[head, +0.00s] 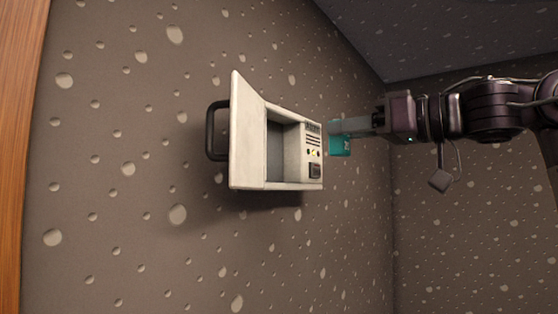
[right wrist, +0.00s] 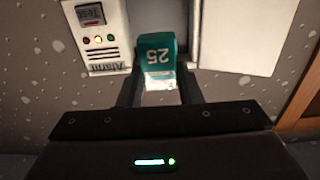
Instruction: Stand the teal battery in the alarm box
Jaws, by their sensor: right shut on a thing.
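The alarm box (head: 291,184) is a cream box on the wall, with its door (head: 247,140) swung open to the left and an empty-looking compartment (head: 283,150). Its front panel also shows in the right wrist view (right wrist: 102,38). My right gripper (head: 340,128) is shut on the teal battery (head: 340,145) just right of the box in the head view. In the right wrist view the battery (right wrist: 159,55) sits between the fingers, marked "25", in front of the compartment opening. I cannot tell how far it is from the opening. My left gripper is not in view.
A black handle (head: 212,130) sticks out beside the door on the left. The panel carries small lights and a dark test button (head: 315,171). The wall (head: 120,220) around the box is clear, and a wooden edge (head: 22,150) runs down the far left.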

